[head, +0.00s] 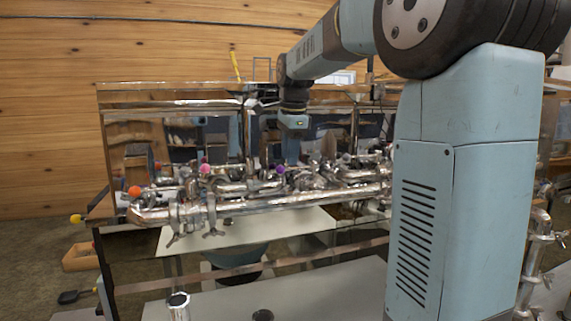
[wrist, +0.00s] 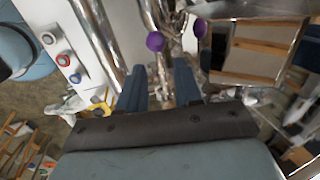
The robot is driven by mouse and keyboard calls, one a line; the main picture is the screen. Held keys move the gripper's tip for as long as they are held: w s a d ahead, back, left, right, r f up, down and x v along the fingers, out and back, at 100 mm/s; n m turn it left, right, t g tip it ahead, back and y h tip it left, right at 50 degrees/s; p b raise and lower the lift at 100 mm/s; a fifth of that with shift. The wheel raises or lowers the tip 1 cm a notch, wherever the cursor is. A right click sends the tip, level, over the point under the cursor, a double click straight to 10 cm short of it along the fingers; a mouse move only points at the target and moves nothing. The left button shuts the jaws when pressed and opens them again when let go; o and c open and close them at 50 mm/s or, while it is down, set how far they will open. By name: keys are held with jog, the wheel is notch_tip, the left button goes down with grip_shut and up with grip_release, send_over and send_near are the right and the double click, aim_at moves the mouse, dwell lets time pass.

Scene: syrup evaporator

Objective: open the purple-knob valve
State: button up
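The purple knob (head: 280,169) sits on the steel pipework in front of the shiny evaporator pan. In the wrist view a purple knob (wrist: 155,41) stands just beyond my fingertips, roughly in line with the gap between them. In the head view my gripper (head: 291,150) points down close above the purple knob. The valve body and the knob's stem are hard to make out among the pipes.
A pink knob (head: 205,168) and an orange knob (head: 134,191) are on the pipework to the left. A large steel pipe (head: 260,203) runs across the front. The polished pan wall (head: 215,135) rises behind. A white panel with round buttons (wrist: 63,59) is left in the wrist view.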

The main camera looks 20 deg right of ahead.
aim_at(289, 169)
jog(key=shift+w+f, duration=0.15)
jog(key=shift+f, duration=0.65)
jog(key=shift+w+f, duration=0.15)
jog(key=shift+f, duration=0.6)
jog(key=shift+c, duration=0.3)
grip_shut()
jog(key=shift+a, duration=0.15)
